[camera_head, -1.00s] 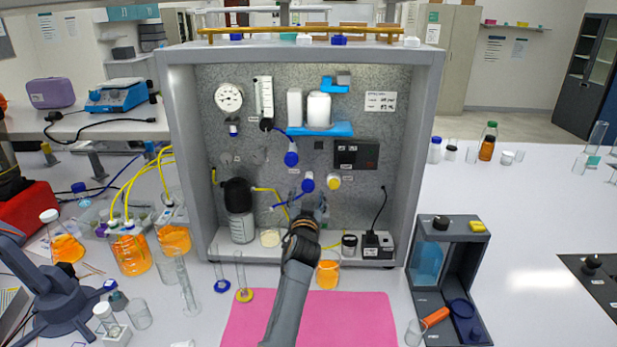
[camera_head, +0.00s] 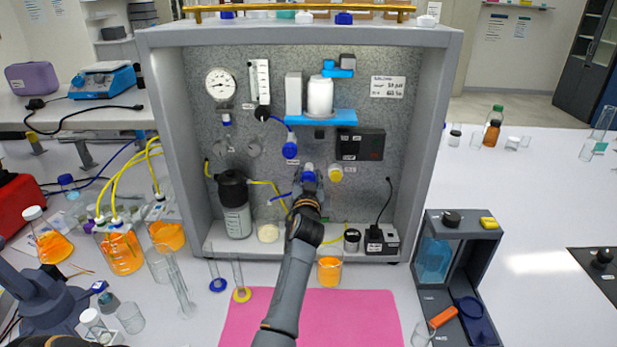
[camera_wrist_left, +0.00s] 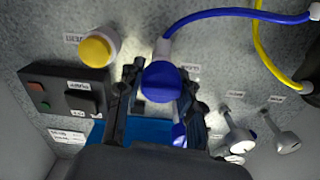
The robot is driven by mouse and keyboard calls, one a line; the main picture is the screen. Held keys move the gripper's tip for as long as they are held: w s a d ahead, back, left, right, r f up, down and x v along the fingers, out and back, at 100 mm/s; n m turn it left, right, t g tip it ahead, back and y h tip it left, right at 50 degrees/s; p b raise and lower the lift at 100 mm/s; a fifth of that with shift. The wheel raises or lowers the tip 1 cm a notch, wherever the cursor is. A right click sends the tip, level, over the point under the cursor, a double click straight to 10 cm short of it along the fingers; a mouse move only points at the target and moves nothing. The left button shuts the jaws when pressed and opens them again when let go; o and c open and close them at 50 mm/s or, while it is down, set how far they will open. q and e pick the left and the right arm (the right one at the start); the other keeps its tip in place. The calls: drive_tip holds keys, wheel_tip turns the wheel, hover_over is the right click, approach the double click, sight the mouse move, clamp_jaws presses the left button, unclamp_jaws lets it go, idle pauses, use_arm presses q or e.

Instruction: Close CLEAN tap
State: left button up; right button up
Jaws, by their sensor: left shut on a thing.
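A blue tap (camera_head: 308,172) sits low on the grey rig panel, beside a yellow tap (camera_head: 335,173). Its label is too small to read, so I cannot tell whether it is the CLEAN tap. My left gripper (camera_head: 307,188) reaches up to it and partly hides it. In the left wrist view the round blue knob (camera_wrist_left: 162,82) lies between the fingers of my left gripper (camera_wrist_left: 160,92), which is shut on it. A blue hose leads from this tap. The yellow tap (camera_wrist_left: 98,48) also shows there, apart from the fingers. My right gripper is not in view.
Another blue knob (camera_head: 290,148) is just up and left of the tap. A black box (camera_head: 359,145) is right of it. A dark-capped bottle (camera_head: 235,205) and an orange-filled beaker (camera_head: 329,268) stand near my arm. A pink mat (camera_head: 345,315) lies clear in front.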

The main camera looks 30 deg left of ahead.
use_arm(q)
drive_tip(key=shift+c, duration=1.3)
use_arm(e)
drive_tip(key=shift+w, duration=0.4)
use_arm(q)
drive_tip(key=shift+m, duration=0.3)
drive_tip(key=m, duration=0.3)
drive_tip(key=shift+b, duration=0.3)
drive_tip(key=m, duration=0.5)
drive_tip(key=m+p, duration=0.1)
drive_tip(key=m, duration=0.4)
drive_tip(key=shift+w, duration=0.1)
drive_tip(key=shift+m+p, duration=0.7)
drive_tip(key=shift+m, duration=1.4)
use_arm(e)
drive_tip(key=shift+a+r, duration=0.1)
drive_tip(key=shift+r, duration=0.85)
